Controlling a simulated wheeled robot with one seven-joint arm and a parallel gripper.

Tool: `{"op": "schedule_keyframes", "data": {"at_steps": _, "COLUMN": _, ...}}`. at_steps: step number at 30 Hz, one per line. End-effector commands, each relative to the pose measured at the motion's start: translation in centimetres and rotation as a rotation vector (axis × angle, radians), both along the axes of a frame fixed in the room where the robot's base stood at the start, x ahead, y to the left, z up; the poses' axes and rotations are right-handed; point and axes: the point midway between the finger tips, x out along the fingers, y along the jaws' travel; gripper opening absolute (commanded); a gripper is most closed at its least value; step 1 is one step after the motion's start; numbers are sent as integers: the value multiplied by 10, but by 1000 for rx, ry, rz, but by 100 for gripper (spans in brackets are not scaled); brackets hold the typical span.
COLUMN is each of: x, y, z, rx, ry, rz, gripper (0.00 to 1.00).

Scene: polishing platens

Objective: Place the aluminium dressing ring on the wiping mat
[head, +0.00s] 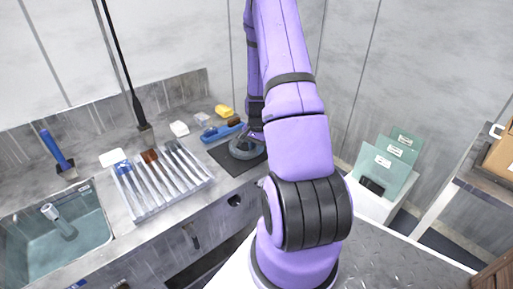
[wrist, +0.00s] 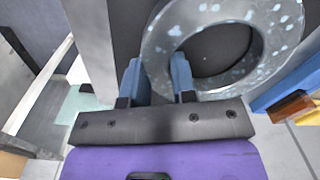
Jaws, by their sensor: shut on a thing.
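The dressing ring (head: 240,153) is a grey metal ring. It lies flat at the dark wiping mat (head: 222,160) on the counter, in the head view. I cannot tell whether it rests on the mat or hangs just above it. In the wrist view the ring (wrist: 279,28) is grey with pale spots, and a dark surface shows through its hole. My gripper (wrist: 157,76) is shut on the ring's near-left rim, with one blue finger on each side of the rim. In the head view my arm hides most of the gripper and the ring's right side.
A rack of tools (head: 165,185) stands left of the mat, and a sink (head: 60,240) is further left. A blue brush (head: 220,132) with a brown block, a yellow block (head: 224,110) and small pale boxes sit behind the mat. Green panels (head: 385,168) stand at right.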

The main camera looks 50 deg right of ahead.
Motion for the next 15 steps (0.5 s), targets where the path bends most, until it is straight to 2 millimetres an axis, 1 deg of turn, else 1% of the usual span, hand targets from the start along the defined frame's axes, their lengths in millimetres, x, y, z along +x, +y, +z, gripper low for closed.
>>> {"op": "schedule_keyframes", "data": {"at_steps": 11, "x": 0, "y": 0, "z": -3, "rx": -1, "ry": -1, "rz": 0, "gripper": 0}}
{"op": "schedule_keyframes", "data": {"at_steps": 12, "x": 0, "y": 0, "z": -3, "rx": -1, "ry": -1, "rz": 0, "gripper": 32}}
{"op": "schedule_keyframes", "data": {"at_steps": 14, "x": 0, "y": 0, "z": -3, "rx": -1, "ry": -1, "rz": 0, "gripper": 46}}
{"op": "schedule_keyframes", "data": {"at_steps": 15, "x": 0, "y": 0, "z": -3, "rx": -1, "ry": -1, "rz": 0, "gripper": 51}}
